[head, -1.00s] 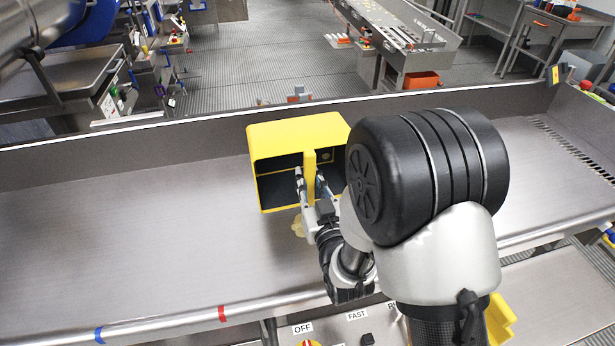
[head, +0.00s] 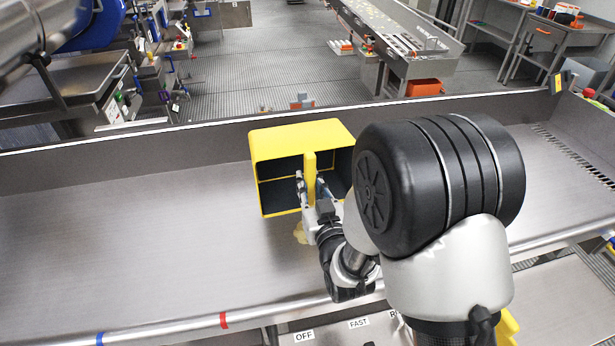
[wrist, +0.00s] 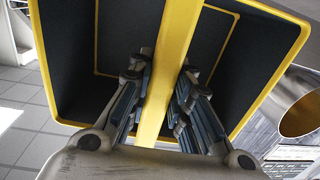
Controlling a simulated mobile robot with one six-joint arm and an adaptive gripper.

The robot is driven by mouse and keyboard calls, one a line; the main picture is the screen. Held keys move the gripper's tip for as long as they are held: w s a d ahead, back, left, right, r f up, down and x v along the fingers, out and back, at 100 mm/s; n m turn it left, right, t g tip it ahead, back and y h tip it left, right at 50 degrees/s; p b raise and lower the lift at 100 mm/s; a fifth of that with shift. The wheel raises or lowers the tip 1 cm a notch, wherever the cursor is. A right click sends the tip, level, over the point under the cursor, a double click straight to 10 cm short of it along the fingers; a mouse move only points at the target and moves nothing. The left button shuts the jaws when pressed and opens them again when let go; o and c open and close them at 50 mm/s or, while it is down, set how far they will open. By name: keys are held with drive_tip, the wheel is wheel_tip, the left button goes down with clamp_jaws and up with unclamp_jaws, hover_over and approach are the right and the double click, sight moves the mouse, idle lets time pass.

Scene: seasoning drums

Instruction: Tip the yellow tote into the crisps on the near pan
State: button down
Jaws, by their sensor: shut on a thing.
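The yellow tote (head: 290,137) is on its side above the near pan (head: 120,235), its open mouth facing me and its inside dark. My gripper (head: 309,182) is shut on the yellow bar across the tote's mouth. In the wrist view, the fingers (wrist: 163,85) press the bar from both sides, and the tote (wrist: 232,8) looks empty in the parts that show.
The pan's raised back wall (head: 110,165) runs behind the tote. Its front rim has a blue mark (head: 99,338) and a red mark (head: 224,320). The pan's left half is bare. A round metal opening (wrist: 300,115) shows at right in the wrist view.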

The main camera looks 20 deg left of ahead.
sight(303, 138)
drive_tip(key=shift+w+a+r+g+h+p, duration=0.35)
drive_tip(key=shift+w+r+g+h+p, duration=0.4)
drive_tip(key=shift+r, duration=0.5)
drive_tip(key=shift+w+a+r+g+h+p, duration=0.3)
drive_tip(key=shift+r+g+h, duration=0.2)
drive_tip(key=shift+r+g, duration=0.6)
drive_tip(key=shift+w+a+r+g+h+p, duration=0.35)
drive_tip(key=shift+w+r+g+h+p, duration=0.3)
drive_tip(key=shift+r, duration=0.7)
drive_tip(key=shift+w+d+g+h+b, duration=0.1)
drive_tip(key=shift+w+g+h+b, duration=0.2)
drive_tip(key=shift+b, duration=0.3)
drive_tip(key=shift+s+r, duration=0.1)
drive_tip(key=shift+a+r+g+p, duration=0.35)
drive_tip(key=shift+r+g+p, duration=0.15)
drive_tip(key=shift+p, duration=0.75)
drive_tip(key=p, duration=0.2)
drive_tip(key=shift+h+p, duration=0.3)
drive_tip(key=shift+p, duration=0.05)
drive_tip(key=g+p, duration=0.1)
drive_tip(key=p, duration=0.5)
drive_tip(key=h+p, duration=0.1)
drive_tip(key=p, duration=0.5)
drive_tip(key=shift+w+a+r+g, duration=0.25)
drive_tip(key=shift+w+g, duration=0.1)
drive_tip(key=shift+g, duration=0.05)
drive_tip(key=p, duration=0.4)
drive_tip(key=shift+w+a+r+g, duration=0.1)
drive_tip(key=shift+w+r+g, duration=0.1)
drive_tip(key=shift+g, duration=0.1)
